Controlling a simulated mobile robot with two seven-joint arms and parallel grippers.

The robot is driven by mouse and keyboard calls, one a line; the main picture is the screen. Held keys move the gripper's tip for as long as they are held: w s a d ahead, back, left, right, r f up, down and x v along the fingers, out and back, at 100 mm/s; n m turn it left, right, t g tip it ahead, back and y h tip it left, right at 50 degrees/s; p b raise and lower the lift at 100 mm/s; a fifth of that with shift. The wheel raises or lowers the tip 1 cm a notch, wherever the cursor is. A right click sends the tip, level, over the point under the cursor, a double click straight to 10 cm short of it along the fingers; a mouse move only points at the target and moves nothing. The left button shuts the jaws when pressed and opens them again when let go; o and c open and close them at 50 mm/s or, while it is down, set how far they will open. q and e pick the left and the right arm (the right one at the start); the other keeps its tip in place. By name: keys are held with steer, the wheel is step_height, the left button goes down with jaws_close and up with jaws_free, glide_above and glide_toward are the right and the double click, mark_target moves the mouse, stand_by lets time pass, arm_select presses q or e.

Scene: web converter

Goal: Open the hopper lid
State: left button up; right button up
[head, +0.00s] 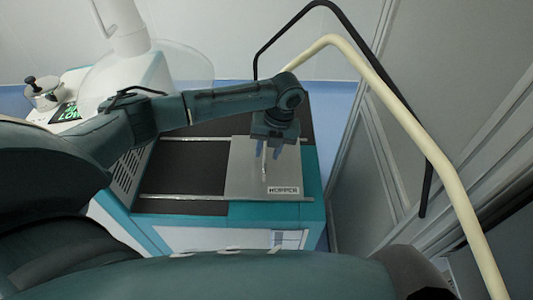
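The hopper lid (240,180) is a flat light-grey plate marked "HOPPER" on top of the teal machine. It lies flat between two metal rails. A slim pale bar handle (264,172) stands out on the lid. My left gripper (269,151) points down over the far end of the handle, its two bluish fingers apart. The fingers appear to be on either side of the handle's far end; I cannot tell whether they touch it. My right gripper is not in view.
The teal machine's dark top (185,165) lies left of the lid. A cream bent tube (430,150) and a black one (385,85) arch at the right, near a grey wall panel. A white unit with a green display (68,113) is at the far left.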

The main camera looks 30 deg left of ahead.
mark_target(265, 160)
arm_select(q)
steer(key=shift+s+a+f, duration=0.1)
steer(key=shift+a+f, duration=0.1)
steer(key=shift+f, duration=1)
steer(key=shift+c, duration=0.4)
jaws_close()
